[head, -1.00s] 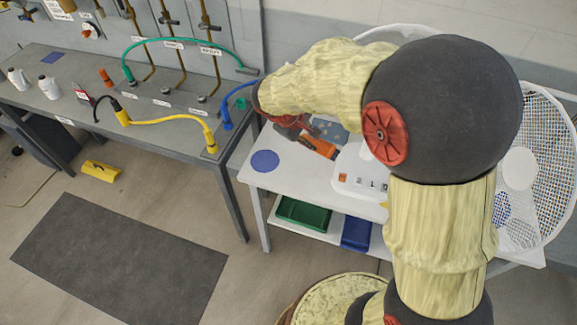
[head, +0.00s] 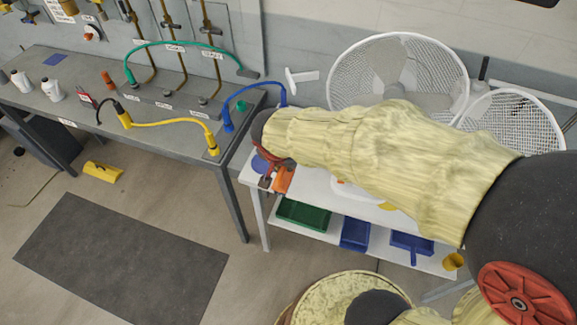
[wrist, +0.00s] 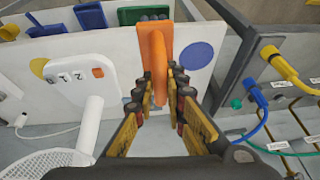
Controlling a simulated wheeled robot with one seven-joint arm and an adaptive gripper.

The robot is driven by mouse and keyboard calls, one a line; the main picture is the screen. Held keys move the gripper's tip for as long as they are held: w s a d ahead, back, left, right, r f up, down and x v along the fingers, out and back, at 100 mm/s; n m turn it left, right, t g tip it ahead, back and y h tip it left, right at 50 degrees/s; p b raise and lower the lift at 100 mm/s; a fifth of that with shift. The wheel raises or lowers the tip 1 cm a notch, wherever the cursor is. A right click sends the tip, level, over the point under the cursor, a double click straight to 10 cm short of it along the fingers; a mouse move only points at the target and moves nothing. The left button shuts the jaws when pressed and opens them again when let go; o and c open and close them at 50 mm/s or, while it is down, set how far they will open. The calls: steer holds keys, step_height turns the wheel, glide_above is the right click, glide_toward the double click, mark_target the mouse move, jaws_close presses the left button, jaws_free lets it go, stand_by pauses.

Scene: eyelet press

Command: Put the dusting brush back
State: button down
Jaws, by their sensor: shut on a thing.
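A blue disc (wrist: 197,55) lies flat on the table top just right of the brush in the wrist view. In the head view the blue disc (head: 259,164) is partly hidden by my gripper. I cannot tell the brush's height above the table.
White fans (head: 398,75) stand behind. Green (head: 303,213) and blue (head: 355,234) trays sit on the lower shelf. The grey bench (head: 180,128) with hoses is close left.

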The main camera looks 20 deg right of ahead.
steer(key=w+d+f, duration=0.1)
steer(key=w+f, duration=0.3)
steer(key=w+d+f+b, duration=0.1)
steer(key=w+d+f, duration=0.1)
steer(key=w+f, duration=0.2)
steer(key=w+d+f+b, duration=0.1)
steer(key=w+d+f, duration=0.1)
steer(key=w+f, duration=0.2)
steer(key=shift+w+f, duration=0.4)
steer(key=shift+f, duration=0.15)
steer(key=c, duration=1.8)
jaws_free()
steer(key=shift+r, duration=0.15)
